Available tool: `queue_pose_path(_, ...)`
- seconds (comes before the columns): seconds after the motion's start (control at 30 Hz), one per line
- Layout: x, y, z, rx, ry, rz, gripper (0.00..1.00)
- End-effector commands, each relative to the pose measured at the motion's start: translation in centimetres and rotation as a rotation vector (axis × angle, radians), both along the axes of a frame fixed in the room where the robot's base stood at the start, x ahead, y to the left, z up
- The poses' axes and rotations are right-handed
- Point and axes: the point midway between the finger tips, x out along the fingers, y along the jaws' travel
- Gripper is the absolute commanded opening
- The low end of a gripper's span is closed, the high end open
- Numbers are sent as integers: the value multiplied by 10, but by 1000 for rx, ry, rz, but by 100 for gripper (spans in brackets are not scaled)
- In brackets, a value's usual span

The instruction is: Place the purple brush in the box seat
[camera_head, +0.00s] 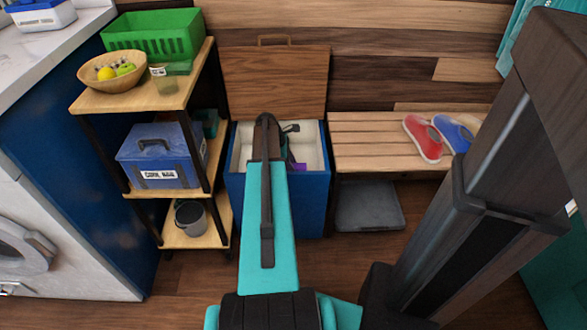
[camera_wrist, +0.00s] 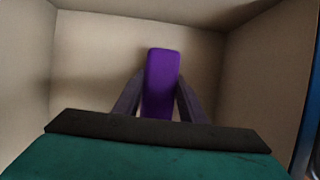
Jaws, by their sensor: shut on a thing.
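The box seat (camera_head: 312,205) is a blue box with a cream inside, and its wooden lid (camera_head: 275,80) stands open against the wall. The purple brush (camera_wrist: 162,85) is between the fingers of my gripper (camera_wrist: 162,100), which is shut on it. In the wrist view the brush and fingers are inside the cream walls of the box. In the head view my arm covers much of the opening, and only a bit of the purple brush (camera_head: 299,167) shows. Whether the brush touches the box floor cannot be told.
A shelf rack (camera_head: 145,95) at the left holds a green basket (camera_head: 155,35), a fruit bowl (camera_head: 112,72), a blue case (camera_head: 160,155) and a bucket (camera_head: 192,217). A slatted bench (camera_head: 370,135) with red and blue shoes (camera_head: 424,138) adjoins the box at right.

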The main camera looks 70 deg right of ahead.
Motion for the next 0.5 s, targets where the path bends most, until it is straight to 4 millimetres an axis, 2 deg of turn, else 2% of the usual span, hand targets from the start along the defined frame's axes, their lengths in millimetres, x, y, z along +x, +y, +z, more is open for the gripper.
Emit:
queue_pose_path(0.1,0,0,-2,1,0,0,19)
queue_pose_path(0.13,0,0,-2,0,0,0,42)
queue_pose_path(0.2,0,0,-2,0,0,0,54)
queue_pose_path(0.5,1,1,-2,0,0,1,56)
